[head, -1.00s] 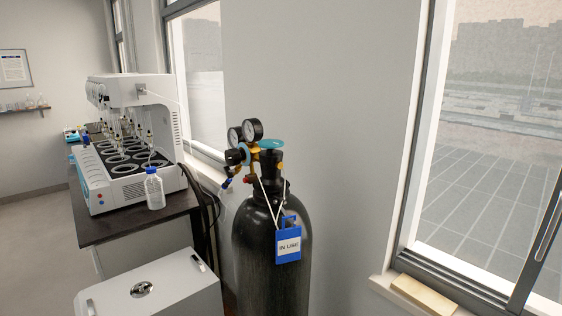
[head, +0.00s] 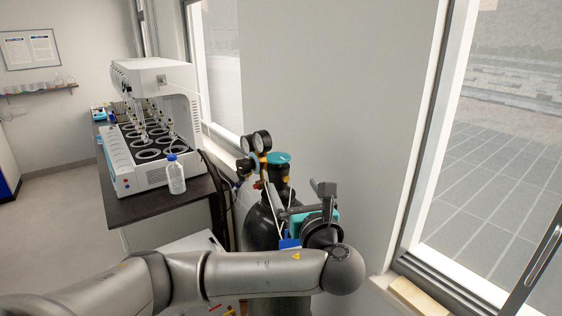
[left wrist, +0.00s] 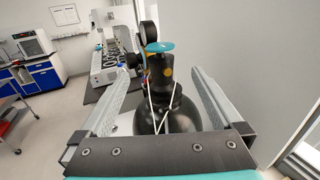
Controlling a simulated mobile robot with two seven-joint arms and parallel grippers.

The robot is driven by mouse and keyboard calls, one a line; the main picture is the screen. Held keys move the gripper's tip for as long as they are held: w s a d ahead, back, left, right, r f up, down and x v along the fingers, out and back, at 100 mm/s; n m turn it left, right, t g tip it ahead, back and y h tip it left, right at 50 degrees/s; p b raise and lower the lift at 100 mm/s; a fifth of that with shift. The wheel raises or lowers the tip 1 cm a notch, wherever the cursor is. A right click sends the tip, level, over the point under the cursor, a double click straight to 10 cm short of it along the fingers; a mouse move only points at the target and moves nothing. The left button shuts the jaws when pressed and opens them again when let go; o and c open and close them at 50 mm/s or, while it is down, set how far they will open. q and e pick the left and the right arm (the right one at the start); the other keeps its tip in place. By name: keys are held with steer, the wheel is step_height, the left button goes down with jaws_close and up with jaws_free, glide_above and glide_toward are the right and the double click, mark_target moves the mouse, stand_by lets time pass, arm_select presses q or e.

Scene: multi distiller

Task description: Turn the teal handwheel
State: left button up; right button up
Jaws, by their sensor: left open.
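The teal handwheel (head: 279,158) sits on top of the black gas cylinder (head: 262,228), beside two round gauges (head: 256,143). My left gripper (head: 302,200) is in front of the cylinder, a little below and to the right of the handwheel in the head view. In the left wrist view the handwheel (left wrist: 159,46) is beyond and between the two spread fingers of the left gripper (left wrist: 160,85), not touched by them. The gripper is open and empty. My arm hides much of the cylinder and most of its blue tag (head: 289,243). My right gripper is not in view.
The white distiller (head: 150,125) stands on a dark bench (head: 150,208) at the left, with a clear bottle (head: 176,178) at its near corner. A wall is behind the cylinder. A window with a sill (head: 415,296) is at the right.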

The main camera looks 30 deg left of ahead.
mark_target(280, 163)
arm_select(q)
steer(key=p+x, duration=0.1)
steer(key=x, duration=0.9)
steer(key=shift+w+a, duration=0.15)
steer(key=shift+a, duration=0.15)
steer(key=shift+p+x, duration=0.35)
steer(key=shift+x, duration=0.65)
steer(key=shift+f, duration=0.1)
steer(key=c, duration=1.2)
